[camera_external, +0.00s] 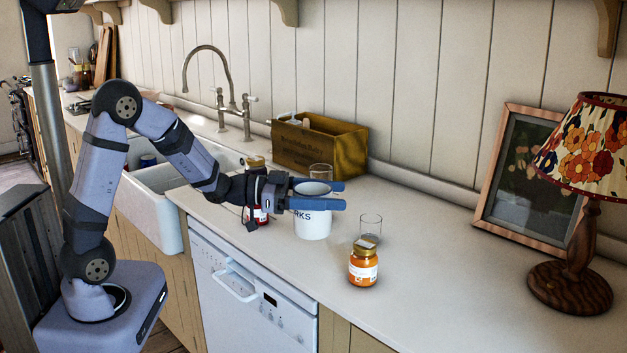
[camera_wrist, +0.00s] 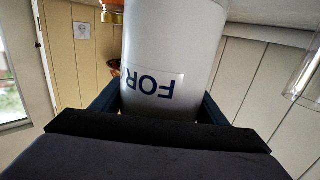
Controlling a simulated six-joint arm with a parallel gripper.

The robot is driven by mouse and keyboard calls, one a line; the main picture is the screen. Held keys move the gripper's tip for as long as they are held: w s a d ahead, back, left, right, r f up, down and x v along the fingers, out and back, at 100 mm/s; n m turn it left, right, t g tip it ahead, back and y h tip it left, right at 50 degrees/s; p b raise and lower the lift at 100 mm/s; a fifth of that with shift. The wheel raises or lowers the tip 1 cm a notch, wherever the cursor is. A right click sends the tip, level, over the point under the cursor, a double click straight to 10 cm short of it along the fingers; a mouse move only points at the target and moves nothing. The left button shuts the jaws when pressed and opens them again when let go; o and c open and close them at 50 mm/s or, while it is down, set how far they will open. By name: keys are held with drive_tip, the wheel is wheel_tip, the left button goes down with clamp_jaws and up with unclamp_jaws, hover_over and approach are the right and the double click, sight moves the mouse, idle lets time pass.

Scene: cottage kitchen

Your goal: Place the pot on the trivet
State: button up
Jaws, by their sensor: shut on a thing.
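The pot (camera_external: 313,226) is a white cylinder with dark blue lettering, upright at the middle of the counter in the external view. It also fills the top middle of the wrist view (camera_wrist: 168,45), where its letters appear upside down. My gripper (camera_external: 332,195) reaches in from the left, with its blue fingers on either side of the pot near its top; it is shut on the pot. I cannot tell whether the pot's base touches the counter. I see no trivet in either view.
A red jar (camera_external: 257,214) stands just left of the pot. A glass (camera_external: 371,226) and an orange jar (camera_external: 363,268) stand to its right; another glass (camera_external: 321,171) is behind. A wooden box (camera_external: 345,155) is at the wall. The right counter (camera_external: 450,260) is clear before the lamp (camera_external: 580,262).

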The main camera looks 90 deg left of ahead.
drive_tip(key=shift+r, duration=1.45)
wheel_tip(320, 180, up, 13)
drive_tip(key=s+a+n+g+y, duration=0.1)
drive_tip(key=s+a+n+y, duration=0.15)
drive_tip(key=a, duration=0.65)
drive_tip(key=s+a+n+g+y, duration=0.1)
drive_tip(key=s+a+y, duration=0.15)
drive_tip(key=a, duration=0.75)
drive_tip(key=s+a+n+y, duration=0.2)
drive_tip(key=a+y, duration=0.2)
drive_tip(key=a, duration=0.5)
drive_tip(key=s+a+n+g+y+p, duration=0.1)
drive_tip(key=s+a+n+g+y, duration=0.3)
drive_tip(key=s+a, duration=0.95)
drive_tip(key=shift+n, duration=0.25)
drive_tip(key=shift+w+a+f+p, duration=0.1)
drive_tip(key=shift+a+f+p, duration=0.25)
drive_tip(key=shift+f, duration=3.15)
drive_tip(key=shift+w+a+f+p, duration=0.15)
drive_tip(key=shift+a+f, duration=0.35)
drive_tip(key=shift+f, duration=2.95)
drive_tip(key=shift+w+a+f+p, duration=0.15)
drive_tip(key=shift+a+f, duration=0.25)
drive_tip(key=shift+f, duration=3.1)
drive_tip(key=shift+f, duration=0.1)
